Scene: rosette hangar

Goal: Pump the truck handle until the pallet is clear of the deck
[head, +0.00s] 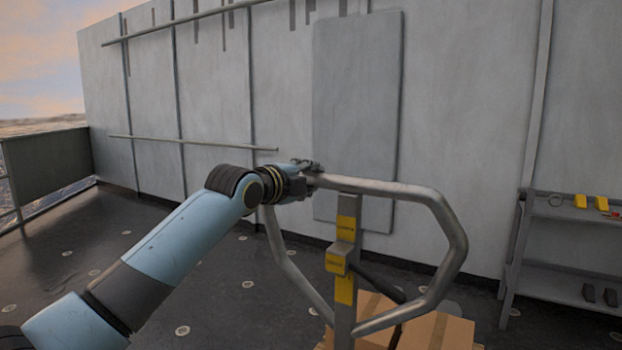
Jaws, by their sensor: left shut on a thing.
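The truck handle (447,219) is a grey metal tube loop on an upright post with yellow labels. It stands in the middle of the head view, a little to the right. My left gripper (311,170) is shut on the upper left corner of the loop. My left arm reaches to it from the lower left. Brown cardboard boxes (447,330) show low behind the handle. The pallet and the truck's forks are not visible, so the gap to the deck (215,290) cannot be seen. My right gripper is not in view.
A grey shelf rack (565,214) with yellow items stands at the right against the metal wall (215,100). A railing (45,170) edges the deck at the far left. The dark deck to the left is clear.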

